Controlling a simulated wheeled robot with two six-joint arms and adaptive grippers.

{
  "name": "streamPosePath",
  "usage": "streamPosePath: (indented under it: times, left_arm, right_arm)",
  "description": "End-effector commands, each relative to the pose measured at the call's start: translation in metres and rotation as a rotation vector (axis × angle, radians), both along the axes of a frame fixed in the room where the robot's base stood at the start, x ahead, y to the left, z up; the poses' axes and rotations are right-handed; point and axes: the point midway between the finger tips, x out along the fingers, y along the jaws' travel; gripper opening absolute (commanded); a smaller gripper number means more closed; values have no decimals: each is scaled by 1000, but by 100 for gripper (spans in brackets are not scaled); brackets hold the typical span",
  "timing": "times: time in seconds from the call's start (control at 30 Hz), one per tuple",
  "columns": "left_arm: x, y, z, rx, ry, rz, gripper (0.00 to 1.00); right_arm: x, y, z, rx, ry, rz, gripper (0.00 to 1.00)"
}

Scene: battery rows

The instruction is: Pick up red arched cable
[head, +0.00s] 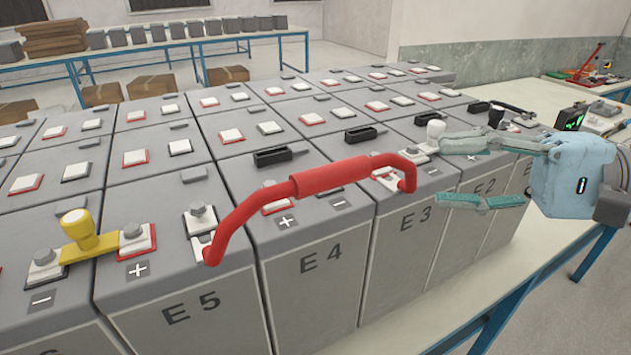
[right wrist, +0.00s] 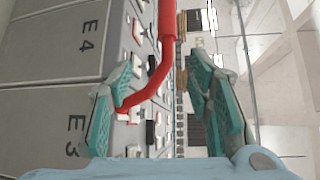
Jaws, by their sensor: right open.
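The red arched cable (head: 330,178) spans the front row of grey batteries in the head view, from a terminal on E5 over E4 to E3. Its thick middle sleeve stands above the battery tops. My right gripper (head: 505,172) is open and empty to the right of the cable's E3 end, its fingers pointing left toward it. In the right wrist view the red arched cable (right wrist: 156,75) runs down between the two open fingers of the right gripper (right wrist: 170,115), nearer the left finger; no grip on it shows. My left gripper is not in view.
A yellow bar with a knob (head: 78,235) joins terminals at the left. Black clips (head: 272,156) lie on the batteries (head: 318,285). A pale table edge (head: 470,290) runs along the front right. A back table (head: 150,50) holds small grey boxes.

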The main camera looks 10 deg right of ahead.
Motion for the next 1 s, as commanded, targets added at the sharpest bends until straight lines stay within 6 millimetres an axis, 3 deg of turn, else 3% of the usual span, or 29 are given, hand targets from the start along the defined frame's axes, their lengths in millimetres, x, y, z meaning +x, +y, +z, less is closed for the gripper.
streamPosePath:
  times: [0.03,0.07,0.27,0.47,0.6,0.8,1.0]
  left_arm:
    - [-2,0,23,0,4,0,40]
    - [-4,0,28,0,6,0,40]
    - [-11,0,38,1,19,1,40]
    - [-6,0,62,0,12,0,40]
    - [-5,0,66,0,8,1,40]
    - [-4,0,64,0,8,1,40]
    - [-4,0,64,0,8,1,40]
  right_arm:
    - [4,15,14,8,-4,15,46]
    - [7,23,13,9,-4,15,46]
    - [19,47,3,7,-4,10,46]
    - [34,75,4,13,-1,10,46]
    - [40,90,-3,9,-1,6,46]
    - [41,91,-6,6,-1,2,46]
    - [41,91,-6,6,-1,2,16]
